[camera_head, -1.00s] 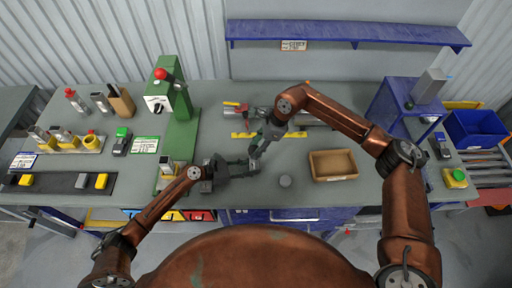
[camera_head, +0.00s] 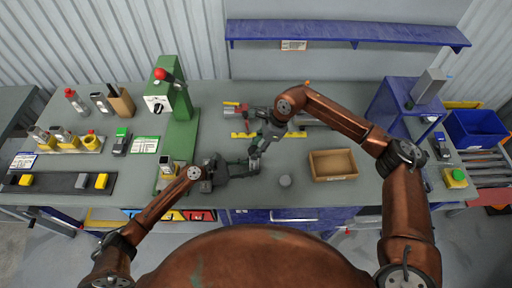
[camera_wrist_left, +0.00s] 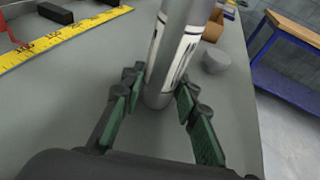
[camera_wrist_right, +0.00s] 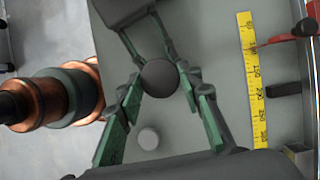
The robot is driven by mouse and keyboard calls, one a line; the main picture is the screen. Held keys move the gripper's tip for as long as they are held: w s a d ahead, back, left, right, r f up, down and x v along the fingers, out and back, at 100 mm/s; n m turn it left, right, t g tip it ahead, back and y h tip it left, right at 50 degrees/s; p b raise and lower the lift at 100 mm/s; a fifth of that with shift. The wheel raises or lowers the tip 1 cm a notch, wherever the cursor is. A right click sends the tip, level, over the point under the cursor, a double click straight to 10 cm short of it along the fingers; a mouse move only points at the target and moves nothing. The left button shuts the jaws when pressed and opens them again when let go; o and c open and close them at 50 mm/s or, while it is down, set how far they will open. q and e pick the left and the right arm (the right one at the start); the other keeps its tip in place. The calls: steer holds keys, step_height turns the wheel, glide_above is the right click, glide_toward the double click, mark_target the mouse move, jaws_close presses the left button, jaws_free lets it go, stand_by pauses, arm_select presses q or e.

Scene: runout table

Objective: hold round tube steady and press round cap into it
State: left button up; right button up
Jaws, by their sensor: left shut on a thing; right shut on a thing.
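The round tube (camera_wrist_left: 172,50) is grey with a white, dark-printed label. It stands upright in the left wrist view. My left gripper (camera_wrist_left: 158,88) is shut on it near its lower part; in the head view this gripper (camera_head: 250,167) is at the middle front of the table. My right gripper (camera_wrist_right: 160,84) is above, pointing down, shut on a dark round piece, seemingly the round cap (camera_wrist_right: 160,75). The tube below is hidden in the right wrist view, so I cannot tell whether the cap touches or sits in it.
A small grey disc (camera_head: 285,181) lies right of the grippers. A yellow ruler (camera_head: 243,135) lies beyond the grippers. A green press (camera_head: 182,130) stands to the left. The table is clear around the disc.

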steer(key=shift+f, duration=0.25)
steer(key=o, duration=1.1)
steer(key=v, duration=1.2)
steer(key=shift+f, duration=0.1)
steer(key=shift+c, duration=0.7)
